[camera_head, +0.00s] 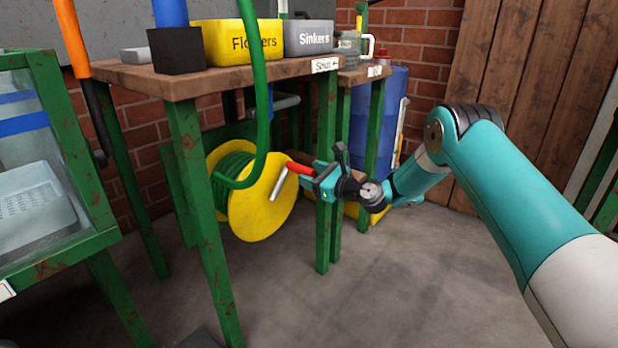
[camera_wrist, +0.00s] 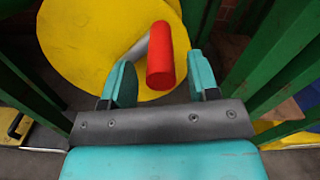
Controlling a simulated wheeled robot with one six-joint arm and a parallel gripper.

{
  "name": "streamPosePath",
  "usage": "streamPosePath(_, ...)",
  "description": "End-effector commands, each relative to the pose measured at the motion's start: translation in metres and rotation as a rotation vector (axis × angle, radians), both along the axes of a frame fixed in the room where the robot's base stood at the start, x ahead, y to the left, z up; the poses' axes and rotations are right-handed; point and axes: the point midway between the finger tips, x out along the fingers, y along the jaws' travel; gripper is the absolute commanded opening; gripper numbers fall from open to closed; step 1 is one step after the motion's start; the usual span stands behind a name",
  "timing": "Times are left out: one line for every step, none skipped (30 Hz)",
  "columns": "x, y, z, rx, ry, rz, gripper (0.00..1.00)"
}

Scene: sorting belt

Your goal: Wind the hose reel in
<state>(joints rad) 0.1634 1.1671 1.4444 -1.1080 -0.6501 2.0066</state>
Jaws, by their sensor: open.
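The hose reel (camera_head: 262,205) has a yellow disc side and green hose (camera_head: 230,172) wound behind it. It sits under the wooden table, and a loop of hose rises from it past the table's front edge. A grey crank arm (camera_head: 278,184) with a red handle (camera_head: 301,169) stands out from the disc. My gripper (camera_head: 310,172) is at the red handle. In the wrist view the open teal fingers (camera_wrist: 163,82) are on either side of the red handle (camera_wrist: 166,55), nearer the right finger. I cannot tell whether either finger touches it. The yellow disc (camera_wrist: 80,40) fills the upper left there.
Green table legs (camera_head: 325,170) stand close beside my gripper. The wooden table (camera_head: 165,82) carries a yellow "Flowers" bin (camera_head: 237,42) and a grey "Sinkers" bin (camera_head: 309,38). A blue barrel (camera_head: 388,110) stands behind. The floor (camera_head: 400,285) in front is clear.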

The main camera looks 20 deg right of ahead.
Motion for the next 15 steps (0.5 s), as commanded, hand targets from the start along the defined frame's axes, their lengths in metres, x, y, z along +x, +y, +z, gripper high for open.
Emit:
streamPosePath(0.0035, 0.003, -0.0008, 0.001, -0.001, 0.001, 0.55)
streamPosePath(0.0052, 0.0043, -0.0005, 0.0, -0.001, 0.0, 0.55)
streamPosePath(0.0071, 0.0055, -0.0001, 0.0, -0.001, 0.0, 0.55)
streamPosePath(0.0079, 0.0062, 0.0002, 0.001, 0.0, 0.0, 0.55)
streamPosePath(0.0086, 0.0068, 0.0005, 0.001, 0.0, 0.0, 0.55)
streamPosePath(0.0092, 0.007, 0.0006, 0.001, 0.0, 0.0, 0.55)
streamPosePath(0.0094, 0.0071, 0.0008, 0.002, 0.0, -0.001, 0.55)
streamPosePath(0.0095, 0.0072, 0.0009, 0.002, 0.0, -0.001, 0.55)
streamPosePath(0.0095, 0.0071, 0.0009, 0.002, 0.0, -0.001, 0.55)
streamPosePath(0.0095, 0.007, 0.001, 0.001, 0.0, -0.001, 0.55)
streamPosePath(0.0094, 0.0069, 0.001, 0.001, 0.0, -0.001, 0.55)
streamPosePath(0.0093, 0.0069, 0.001, 0.001, 0.0, -0.001, 0.55)
streamPosePath(0.0093, 0.0069, 0.001, 0.001, 0.0, -0.001, 0.53)
streamPosePath(0.0093, 0.0068, 0.001, 0.001, 0.0, -0.001, 0.46)
streamPosePath(0.0093, 0.0067, 0.001, 0.001, 0.0, -0.001, 0.36)
